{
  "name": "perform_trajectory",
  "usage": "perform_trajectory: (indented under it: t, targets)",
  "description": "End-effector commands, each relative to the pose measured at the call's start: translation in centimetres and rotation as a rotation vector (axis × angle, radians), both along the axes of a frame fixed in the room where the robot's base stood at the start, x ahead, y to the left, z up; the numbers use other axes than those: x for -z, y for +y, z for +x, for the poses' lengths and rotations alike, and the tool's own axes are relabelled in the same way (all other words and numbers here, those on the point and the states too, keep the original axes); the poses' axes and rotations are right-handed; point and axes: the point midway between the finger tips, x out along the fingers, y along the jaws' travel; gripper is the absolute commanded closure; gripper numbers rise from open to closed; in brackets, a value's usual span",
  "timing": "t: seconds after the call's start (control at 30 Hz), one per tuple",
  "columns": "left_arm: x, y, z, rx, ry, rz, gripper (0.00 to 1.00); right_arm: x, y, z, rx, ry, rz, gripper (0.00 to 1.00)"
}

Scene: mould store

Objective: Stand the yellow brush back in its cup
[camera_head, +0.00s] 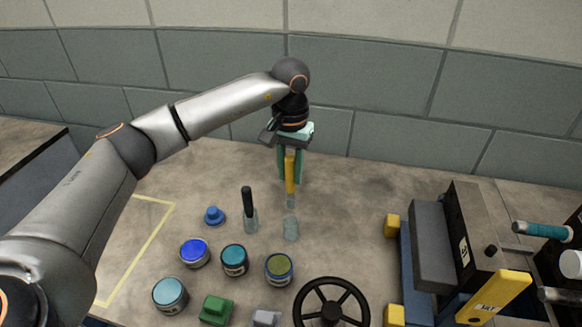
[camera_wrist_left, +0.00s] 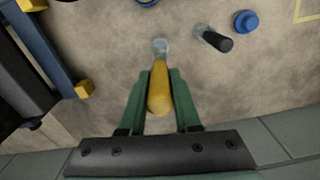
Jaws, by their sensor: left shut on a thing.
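My left gripper (camera_head: 289,178) is shut on the yellow brush (camera_head: 290,165), with one green finger on each side of the handle. The brush hangs upright, its pale lower end pointing down. A clear cup (camera_head: 291,230) stands on the table just in front of and below the brush tip in the head view. In the left wrist view the brush (camera_wrist_left: 159,92) is seen nearly end-on between the fingers, and a clear cup (camera_wrist_left: 160,44) shows beyond its tip. I cannot tell the exact height of the tip over the cup. My right gripper is not in view.
A second clear cup (camera_head: 251,226) with a black-handled brush (camera_head: 247,197) stands to the left. A blue knobbed piece (camera_head: 214,216), several paint jars (camera_head: 279,270) and a black handwheel (camera_head: 331,310) are nearby. A dark machine (camera_head: 470,235) occupies the right. The table behind the cups is clear.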

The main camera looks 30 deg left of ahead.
Motion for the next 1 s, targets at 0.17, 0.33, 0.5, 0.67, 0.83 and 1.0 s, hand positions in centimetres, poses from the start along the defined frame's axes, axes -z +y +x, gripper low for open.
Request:
perform_trajectory:
  t: [0.17, 0.33, 0.5, 0.67, 0.83, 1.0]
  targets:
    - [1.8, 0.0, 0.0, 0.001, -0.001, -0.001, 1.00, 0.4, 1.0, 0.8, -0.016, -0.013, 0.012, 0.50]
    - [3.1, -0.1, 0.0, 0.001, -0.001, -0.002, 1.00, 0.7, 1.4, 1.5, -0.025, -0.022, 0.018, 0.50]
    - [4.5, 0.0, 0.0, 0.001, -0.001, -0.001, 1.00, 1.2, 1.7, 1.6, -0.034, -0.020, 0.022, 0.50]
    - [5.8, 0.0, 0.0, 0.001, -0.001, 0.000, 1.00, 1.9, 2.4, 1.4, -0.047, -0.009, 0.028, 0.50]
    - [7.1, 0.0, 0.0, 0.000, -0.001, 0.000, 1.00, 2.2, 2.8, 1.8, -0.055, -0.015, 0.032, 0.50]
    - [8.3, 0.0, 0.0, 0.000, -0.002, -0.001, 1.00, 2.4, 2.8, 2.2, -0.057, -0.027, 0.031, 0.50]
